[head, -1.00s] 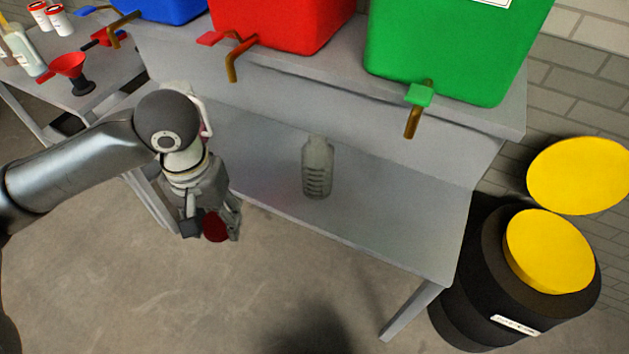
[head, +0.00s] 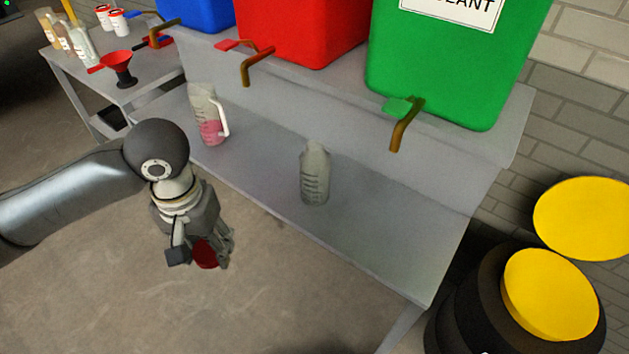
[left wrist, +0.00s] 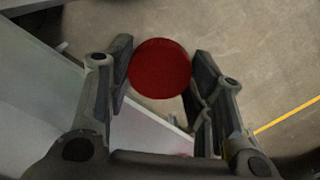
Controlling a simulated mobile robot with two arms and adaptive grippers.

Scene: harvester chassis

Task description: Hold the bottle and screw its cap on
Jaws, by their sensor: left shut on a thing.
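A grey translucent bottle (head: 314,175) stands upright on the lower shelf of the bench, with no cap visible on its top. My left gripper (head: 200,256) is shut on a dark red round cap (head: 206,255), in the air in front of the shelf, left of the bottle and apart from it. In the left wrist view the cap (left wrist: 160,68) sits between the two fingers of the left gripper (left wrist: 160,78). The bottle cannot be made out in the left wrist view. My right gripper is not in view.
A jug with pink liquid (head: 209,116) stands on the shelf (head: 375,235) left of the bottle. Red (head: 300,30) and green (head: 450,60) tanks with taps stand above. A black barrel (head: 470,315) is at right. A red funnel (head: 117,68) is on the back-left table.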

